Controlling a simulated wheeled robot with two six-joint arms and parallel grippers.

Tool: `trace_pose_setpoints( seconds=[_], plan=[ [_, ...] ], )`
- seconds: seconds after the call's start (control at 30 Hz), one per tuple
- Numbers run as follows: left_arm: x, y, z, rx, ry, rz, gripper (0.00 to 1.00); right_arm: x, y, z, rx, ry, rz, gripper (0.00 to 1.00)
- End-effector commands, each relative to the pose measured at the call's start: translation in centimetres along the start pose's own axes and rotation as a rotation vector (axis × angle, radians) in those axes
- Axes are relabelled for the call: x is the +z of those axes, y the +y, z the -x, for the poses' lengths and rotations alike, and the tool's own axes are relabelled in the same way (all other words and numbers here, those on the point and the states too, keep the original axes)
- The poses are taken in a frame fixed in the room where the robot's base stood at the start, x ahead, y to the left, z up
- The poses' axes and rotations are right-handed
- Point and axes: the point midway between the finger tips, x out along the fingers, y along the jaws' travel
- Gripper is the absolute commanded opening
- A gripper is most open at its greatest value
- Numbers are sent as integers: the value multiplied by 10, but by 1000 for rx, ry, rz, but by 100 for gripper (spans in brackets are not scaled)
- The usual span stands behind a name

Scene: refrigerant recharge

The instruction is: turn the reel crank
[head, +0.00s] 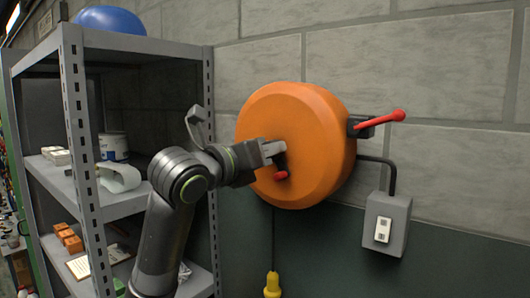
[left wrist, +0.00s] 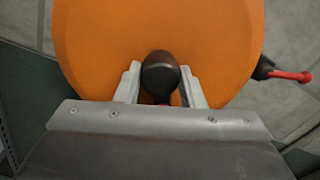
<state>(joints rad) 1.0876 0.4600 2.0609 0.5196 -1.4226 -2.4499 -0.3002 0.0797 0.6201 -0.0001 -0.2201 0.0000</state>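The round orange reel (head: 285,115) is mounted on the wall, and its face also fills much of the left wrist view (left wrist: 95,45). A short dark crank with a red grip (head: 281,176) is on its face, the grip low. My left gripper (head: 272,150) is at the crank, just above the red grip. In the left wrist view its two fingers lie on either side of a dark rounded crank part (left wrist: 160,76). I cannot tell whether they press on it. The red grip is mostly hidden there. My right gripper is not in view.
A red-handled lever (head: 385,120) sticks out at the reel's right side. A grey switch box (head: 387,223) is on the wall below it. A yellow plug (head: 272,285) hangs on a cord under the reel. A metal shelf (head: 135,205) stands close on the left.

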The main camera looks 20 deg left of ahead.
Motion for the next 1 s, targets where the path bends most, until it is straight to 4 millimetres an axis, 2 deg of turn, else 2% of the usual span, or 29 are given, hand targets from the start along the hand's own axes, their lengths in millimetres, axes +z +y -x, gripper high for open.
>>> trace_pose_setpoints(
  seconds=[0.03,0.17,0.43,0.57,1.0],
  plan=[
    [-3,1,0,1,9,2,41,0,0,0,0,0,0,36],
    [-2,1,0,1,6,2,57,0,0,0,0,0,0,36],
    [-1,0,0,0,3,2,57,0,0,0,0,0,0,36],
    [-1,1,7,1,0,0,57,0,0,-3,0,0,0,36],
    [-1,2,78,3,-3,-4,57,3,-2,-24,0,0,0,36]
  ],
)
